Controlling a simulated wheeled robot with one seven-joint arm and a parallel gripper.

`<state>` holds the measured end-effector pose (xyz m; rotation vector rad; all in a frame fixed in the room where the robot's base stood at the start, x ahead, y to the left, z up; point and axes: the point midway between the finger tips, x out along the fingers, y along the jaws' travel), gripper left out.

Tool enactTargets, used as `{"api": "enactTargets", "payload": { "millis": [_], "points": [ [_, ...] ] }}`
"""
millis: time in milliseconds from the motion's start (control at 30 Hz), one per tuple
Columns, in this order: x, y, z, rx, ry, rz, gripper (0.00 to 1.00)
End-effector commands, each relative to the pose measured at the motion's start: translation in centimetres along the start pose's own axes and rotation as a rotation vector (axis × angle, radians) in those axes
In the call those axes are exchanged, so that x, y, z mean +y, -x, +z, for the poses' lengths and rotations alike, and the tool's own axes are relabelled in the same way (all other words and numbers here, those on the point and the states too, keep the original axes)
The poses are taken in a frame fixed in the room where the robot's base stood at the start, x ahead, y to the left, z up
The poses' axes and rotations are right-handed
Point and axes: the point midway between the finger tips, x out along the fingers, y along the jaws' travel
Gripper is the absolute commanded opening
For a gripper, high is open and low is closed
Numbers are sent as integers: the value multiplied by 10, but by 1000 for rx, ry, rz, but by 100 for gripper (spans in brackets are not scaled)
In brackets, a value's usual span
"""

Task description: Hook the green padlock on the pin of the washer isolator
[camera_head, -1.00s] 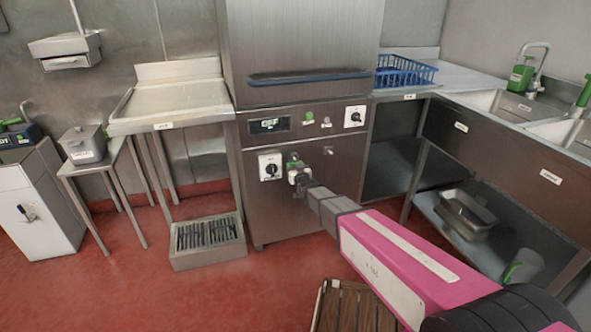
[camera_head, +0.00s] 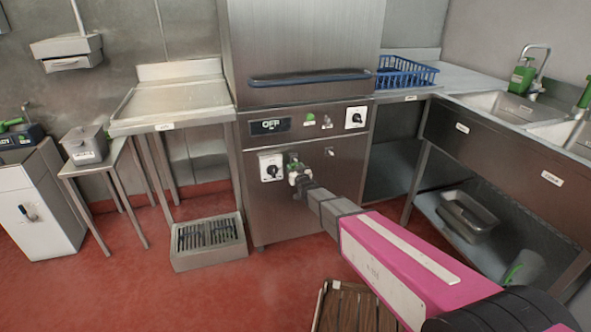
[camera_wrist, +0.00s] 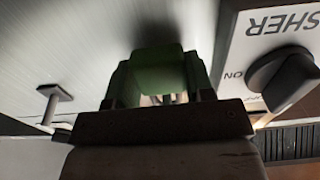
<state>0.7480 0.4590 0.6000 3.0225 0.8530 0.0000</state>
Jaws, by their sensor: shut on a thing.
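The green padlock (camera_wrist: 150,78) is held in my gripper (camera_wrist: 160,115), in the middle of the wrist view. The washer isolator (camera_head: 271,167) is a white plate with a black knob, just left of the padlock. It also shows upside down at the right of the wrist view (camera_wrist: 250,50). A peg (camera_wrist: 52,98) stands out from the panel, apart from the padlock. I cannot tell whether the padlock touches any pin.
The washer (camera_head: 300,205) has an OFF display and another black knob above. A floor grate box (camera_head: 208,243) stands to the left and a wooden slatted thing (camera_head: 352,306) lies in front. A sink counter (camera_head: 470,140) runs along the right.

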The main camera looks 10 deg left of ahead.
Motion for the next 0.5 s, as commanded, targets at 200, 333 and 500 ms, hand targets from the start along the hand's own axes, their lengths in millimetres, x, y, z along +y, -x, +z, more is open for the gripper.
{"api": "enactTargets", "payload": {
  "millis": [200, 333, 500],
  "points": [
    [0, -2, 3, 1, 0, 0, 24],
    [0, -2, 5, 1, 0, 0, 24],
    [0, -2, 5, 1, 0, 0, 24]
  ]
}}
